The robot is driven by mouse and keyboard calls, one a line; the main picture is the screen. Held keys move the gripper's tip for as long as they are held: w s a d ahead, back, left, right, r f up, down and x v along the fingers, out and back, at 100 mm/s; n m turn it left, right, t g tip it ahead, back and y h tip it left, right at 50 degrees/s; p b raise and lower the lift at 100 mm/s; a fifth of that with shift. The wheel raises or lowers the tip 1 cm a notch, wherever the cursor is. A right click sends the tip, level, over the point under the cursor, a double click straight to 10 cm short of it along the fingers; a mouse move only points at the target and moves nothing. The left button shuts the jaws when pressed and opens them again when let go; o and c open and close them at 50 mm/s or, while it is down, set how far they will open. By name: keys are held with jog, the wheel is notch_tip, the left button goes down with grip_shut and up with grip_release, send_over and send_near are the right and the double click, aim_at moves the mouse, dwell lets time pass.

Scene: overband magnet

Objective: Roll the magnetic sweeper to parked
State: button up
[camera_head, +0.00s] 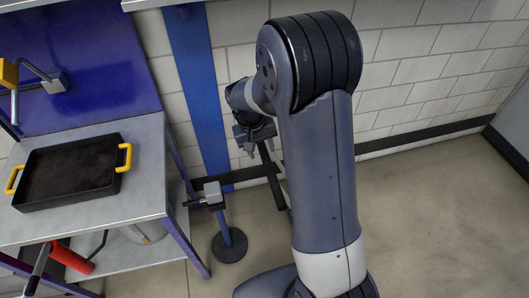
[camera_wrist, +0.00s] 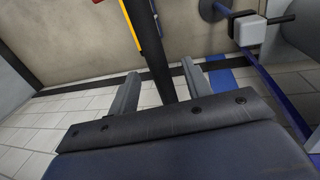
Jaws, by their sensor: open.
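A dark pole, seemingly the magnetic sweeper's handle (camera_head: 272,180), slants down from my gripper (camera_head: 256,141) towards the floor, partly hidden by my arm in the head view. In the wrist view the black handle (camera_wrist: 158,55) runs between the two fingers of my gripper (camera_wrist: 161,70), which are apart with gaps beside it. A yellow and red strip (camera_wrist: 143,22) shows along its far part. The sweeper's head and wheels are hidden, and I see no clear parking mark.
A post with a grey box (camera_head: 212,192) and round base (camera_head: 229,246) stands left of the handle. A metal bench (camera_head: 60,228) holds a black tray (camera_head: 70,172) with yellow handles. A brick wall (camera_head: 415,80) is behind; floor at right (camera_head: 440,220) is clear.

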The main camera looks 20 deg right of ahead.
aim_at(265, 155)
jog(key=f, duration=0.1)
jog(key=d+f, duration=0.1)
jog(key=shift+w+f, duration=0.3)
jog(key=shift+d+f, duration=0.1)
jog(key=shift+f, duration=0.5)
jog(key=shift+c, duration=0.5)
grip_shut()
